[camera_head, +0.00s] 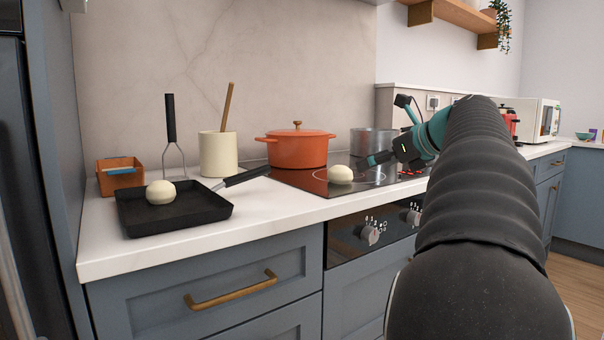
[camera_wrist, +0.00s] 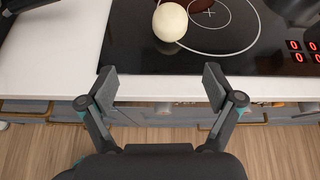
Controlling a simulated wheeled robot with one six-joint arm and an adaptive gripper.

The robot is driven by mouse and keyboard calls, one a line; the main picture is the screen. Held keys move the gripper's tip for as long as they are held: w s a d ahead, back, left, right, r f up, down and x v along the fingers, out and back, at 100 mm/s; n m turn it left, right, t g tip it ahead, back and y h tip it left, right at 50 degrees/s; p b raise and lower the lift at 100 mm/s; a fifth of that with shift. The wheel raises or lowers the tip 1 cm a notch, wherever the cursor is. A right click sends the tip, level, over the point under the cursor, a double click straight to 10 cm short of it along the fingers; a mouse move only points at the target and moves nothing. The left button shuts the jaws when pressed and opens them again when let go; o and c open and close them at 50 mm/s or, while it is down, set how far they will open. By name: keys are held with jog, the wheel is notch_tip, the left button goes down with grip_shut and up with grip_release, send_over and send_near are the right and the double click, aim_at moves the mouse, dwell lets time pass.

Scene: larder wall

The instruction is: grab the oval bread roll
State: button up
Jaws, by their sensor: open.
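A pale, rounded bread roll (camera_head: 340,174) lies on the black cooktop, in front of the orange pot. It also shows at the top of the wrist view (camera_wrist: 169,22), beyond my fingertips. A second pale, rounded roll (camera_head: 161,192) lies in the square black pan on the left. Both look slightly oval in the head view, and I cannot tell for sure which is the oval one. My gripper (camera_wrist: 162,85) is open and empty, its fingers apart at the counter's front edge in the wrist view. In the head view my gripper (camera_head: 384,160) is right of the cooktop roll, partly hidden by my arm.
The orange lidded pot (camera_head: 298,151) and a grey metal pot (camera_head: 374,142) stand behind the cooktop roll. The square pan (camera_head: 204,211) has its handle pointing toward the cooktop. A cream utensil crock (camera_head: 218,155) and a brown box (camera_head: 120,176) stand behind the pan. White counter (camera_head: 270,208) in front is clear.

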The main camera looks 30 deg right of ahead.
aim_at(348, 172)
jog(key=x, duration=0.5)
jog(key=b+x, duration=0.1)
jog(key=x, duration=0.1)
jog(key=shift+w+d+r, duration=0.15)
jog(key=shift+w+d, duration=0.25)
jog(key=shift+w, duration=0.15)
jog(key=shift+d+b+x, duration=0.2)
jog(key=shift+x, duration=1.25)
jog(key=shift+d+b+x, duration=0.15)
jog(key=shift+x, duration=1.35)
jog(key=shift+r, duration=0.2)
jog(key=c, duration=1.2)
